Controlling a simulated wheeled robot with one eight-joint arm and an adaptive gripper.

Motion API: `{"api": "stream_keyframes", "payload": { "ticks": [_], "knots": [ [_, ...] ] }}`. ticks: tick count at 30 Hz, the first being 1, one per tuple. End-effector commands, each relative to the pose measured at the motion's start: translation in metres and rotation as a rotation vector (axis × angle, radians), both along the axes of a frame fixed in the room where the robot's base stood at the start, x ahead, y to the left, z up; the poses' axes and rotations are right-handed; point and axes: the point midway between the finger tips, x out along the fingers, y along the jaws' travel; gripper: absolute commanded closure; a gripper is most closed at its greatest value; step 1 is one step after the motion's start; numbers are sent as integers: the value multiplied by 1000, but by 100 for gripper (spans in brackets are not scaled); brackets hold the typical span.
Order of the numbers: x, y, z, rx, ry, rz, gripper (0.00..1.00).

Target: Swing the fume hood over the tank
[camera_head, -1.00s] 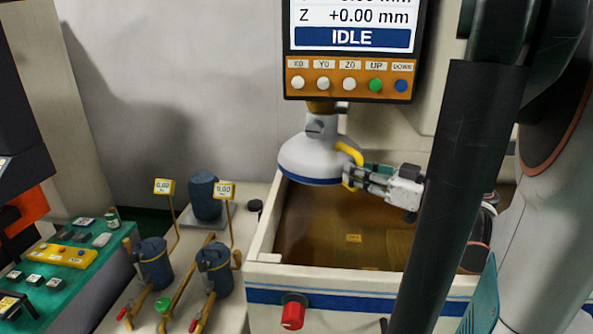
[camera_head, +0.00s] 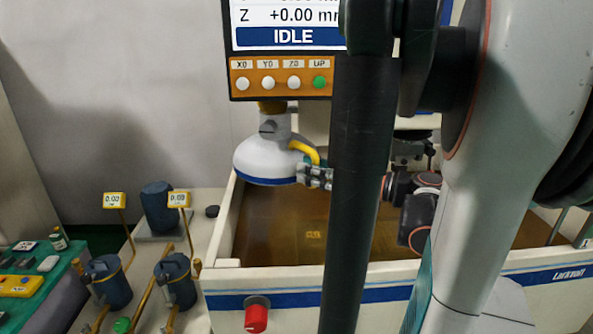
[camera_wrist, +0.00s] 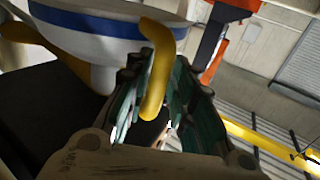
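The fume hood (camera_head: 266,160) is a white dome with a blue rim, hanging under the display at the tank's back left corner. A yellow handle (camera_head: 304,149) curves out from its right side; it also shows in the wrist view (camera_wrist: 158,70). The tank (camera_head: 350,285) is a wide white box with a blue stripe and brown liquid inside; the hood overlaps only its left end in the picture. My gripper (camera_head: 308,175) is at the handle's lower end. In the wrist view its green-padded fingers (camera_wrist: 158,85) lie close on both sides of the handle and look shut on it.
The display panel (camera_head: 285,80) reads IDLE and stands just above the hood. A red knob (camera_head: 256,316) sticks out of the tank's front. Blue pumps (camera_head: 175,280) and gauges (camera_head: 178,199) stand left of the tank. My arm hides the tank's middle.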

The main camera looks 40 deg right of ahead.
Motion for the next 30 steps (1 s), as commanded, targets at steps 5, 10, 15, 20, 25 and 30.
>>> {"api": "stream_keyframes", "payload": {
  "ticks": [5,10,15,20,25,30],
  "knots": [
    [-9,-5,0,0,-1,-3,78],
    [-35,-15,0,0,0,-6,78],
    [-66,-26,0,0,0,-6,78],
    [-90,-34,0,0,0,-4,78],
    [-107,-40,0,0,1,-2,78],
    [-113,-41,0,0,1,0,78]
  ]
}}
